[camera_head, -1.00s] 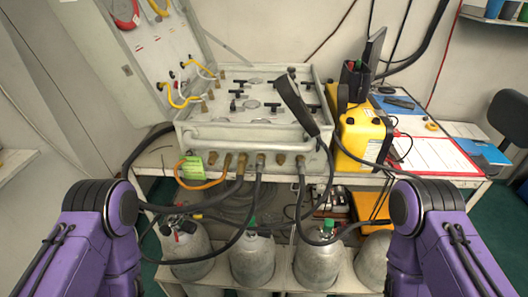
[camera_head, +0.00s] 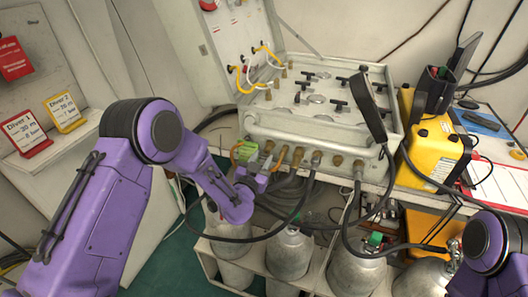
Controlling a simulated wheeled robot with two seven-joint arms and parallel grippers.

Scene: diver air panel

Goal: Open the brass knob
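The air panel (camera_head: 325,105) is an open light-grey case on the bench, with black T-handles on its face. Several brass fittings stick out along its lower front edge, one of them a brass fitting (camera_head: 297,156) left of the middle. I cannot tell which one is the task's brass knob. My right gripper is out of view.
Black hoses hang from the fittings in front of several grey cylinders (camera_head: 290,252). A yellow case (camera_head: 432,146) stands right of the panel. A red-framed sheet (camera_head: 500,185) lies farther right. Red and yellow diver cards (camera_head: 24,128) stand on a shelf at left.

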